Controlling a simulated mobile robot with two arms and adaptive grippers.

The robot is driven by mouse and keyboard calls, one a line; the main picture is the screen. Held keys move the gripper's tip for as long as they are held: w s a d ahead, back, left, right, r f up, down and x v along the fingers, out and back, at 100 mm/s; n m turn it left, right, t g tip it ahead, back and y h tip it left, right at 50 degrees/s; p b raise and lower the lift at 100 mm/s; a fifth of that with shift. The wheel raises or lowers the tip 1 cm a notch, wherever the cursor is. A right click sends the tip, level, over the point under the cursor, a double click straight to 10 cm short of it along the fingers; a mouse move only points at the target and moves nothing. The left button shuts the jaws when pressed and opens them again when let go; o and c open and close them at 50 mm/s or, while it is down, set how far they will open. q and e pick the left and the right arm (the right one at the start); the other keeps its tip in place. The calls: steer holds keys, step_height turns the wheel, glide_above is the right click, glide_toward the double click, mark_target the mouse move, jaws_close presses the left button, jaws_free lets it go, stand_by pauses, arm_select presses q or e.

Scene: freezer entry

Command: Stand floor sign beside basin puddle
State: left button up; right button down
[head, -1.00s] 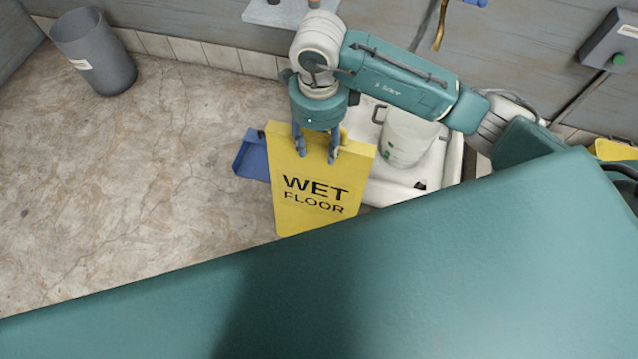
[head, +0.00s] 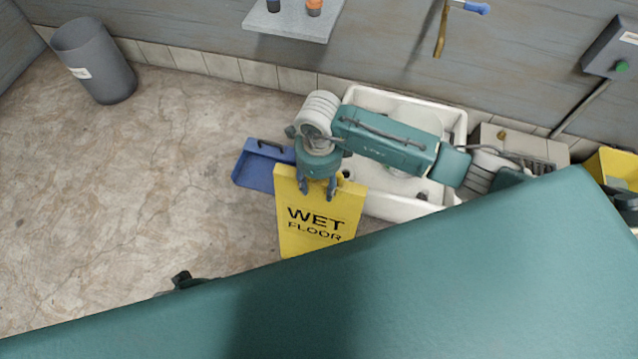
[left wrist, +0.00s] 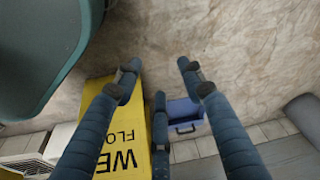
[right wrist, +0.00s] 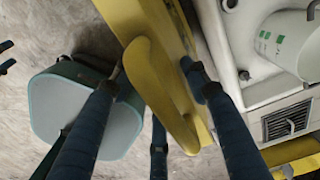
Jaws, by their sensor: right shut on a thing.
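The yellow floor sign (head: 310,242), lettered WET FLOOR, is upright in the head view, its face toward me. My right gripper (head: 318,190) is shut on its top edge; the right wrist view shows the fingers on either side of its yellow top (right wrist: 152,85). The white basin (head: 395,208) is just right of and behind the sign. I cannot make out a puddle. My left gripper (left wrist: 160,82) is open and empty, with the sign (left wrist: 125,130) beyond its fingers in the left wrist view. My body hides the floor nearest me.
A grey bin (head: 97,62) stands at the back left. A wall shelf (head: 290,22) and a yellow container (head: 612,165) are farther off. The floor at left is clear.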

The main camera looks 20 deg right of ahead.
arm_select(q)
steer(key=shift+r, duration=0.15)
arm_select(e)
steer(key=c, duration=0.9)
jaws_free()
steer(key=shift+r, duration=0.25)
arm_select(q)
step_height(320, 180, down, 6)
steer(key=s+p, duration=0.1)
steer(key=s, duration=0.1)
steer(key=shift+s+a+p, duration=0.15)
steer(key=shift+s+p, duration=0.05)
steer(key=shift+p, duration=0.2)
arm_select(e)
step_height(320, 180, up, 12)
steer(key=shift+f, duration=0.2)
